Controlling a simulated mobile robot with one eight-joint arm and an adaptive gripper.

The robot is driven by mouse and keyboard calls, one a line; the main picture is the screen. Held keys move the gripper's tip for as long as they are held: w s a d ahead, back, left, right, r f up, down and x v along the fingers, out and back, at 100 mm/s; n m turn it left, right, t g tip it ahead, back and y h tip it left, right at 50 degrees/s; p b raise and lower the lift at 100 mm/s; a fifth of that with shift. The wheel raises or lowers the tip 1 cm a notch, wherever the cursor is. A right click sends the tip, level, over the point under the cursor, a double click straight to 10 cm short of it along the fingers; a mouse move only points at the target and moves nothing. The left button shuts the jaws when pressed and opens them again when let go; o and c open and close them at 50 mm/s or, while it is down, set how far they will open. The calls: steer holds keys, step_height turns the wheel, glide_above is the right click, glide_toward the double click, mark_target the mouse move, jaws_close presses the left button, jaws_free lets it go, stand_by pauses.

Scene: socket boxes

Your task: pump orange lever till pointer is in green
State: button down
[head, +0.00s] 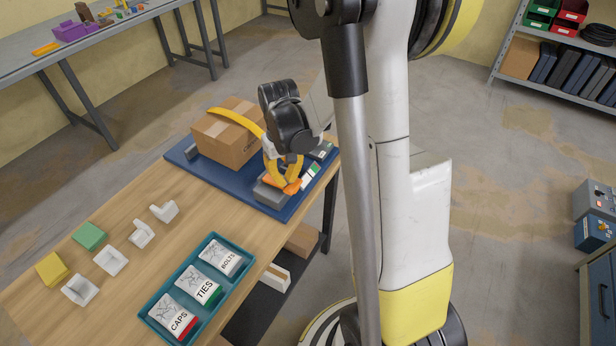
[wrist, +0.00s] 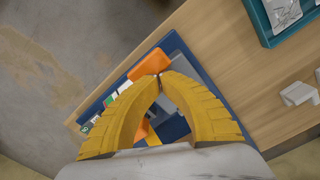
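The orange lever (head: 292,186) sits at the near right end of a blue board (head: 178,156), beside a grey block (head: 268,194). Its orange end (wrist: 149,64) also shows in the wrist view, just beyond my fingertips. My gripper (head: 285,183) is low over the lever, its yellow fingers pointing down. In the wrist view the gripper's tips (wrist: 160,75) meet, with no object visible between them. Whether they touch the lever I cannot tell. A small white and green gauge strip (head: 311,174) lies right of the lever; its pointer is too small to read.
A cardboard box (head: 224,139) stands on the board behind my gripper. A teal tray (head: 152,316) with several labelled bags lies at the table's front edge. White brackets (head: 111,260), a green block (head: 89,236) and a yellow block (head: 51,268) are at the left. Bare wood lies between.

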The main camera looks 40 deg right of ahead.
step_height(320, 180, up, 7)
steer(key=p, duration=0.4)
steer(key=shift+f, duration=0.2)
steer(key=shift+f, duration=0.15)
step_height(320, 180, down, 7)
steer(key=b, duration=0.6)
step_height(320, 180, up, 7)
steer(key=p, duration=0.5)
steer(key=shift+r+p, duration=0.2)
steer(key=shift+p, duration=0.1)
steer(key=shift+f, duration=0.15)
step_height(320, 180, down, 7)
steer(key=b, duration=0.6)
steer(key=shift+r+p, duration=2.55)
steer(key=shift+r, duration=1.05)
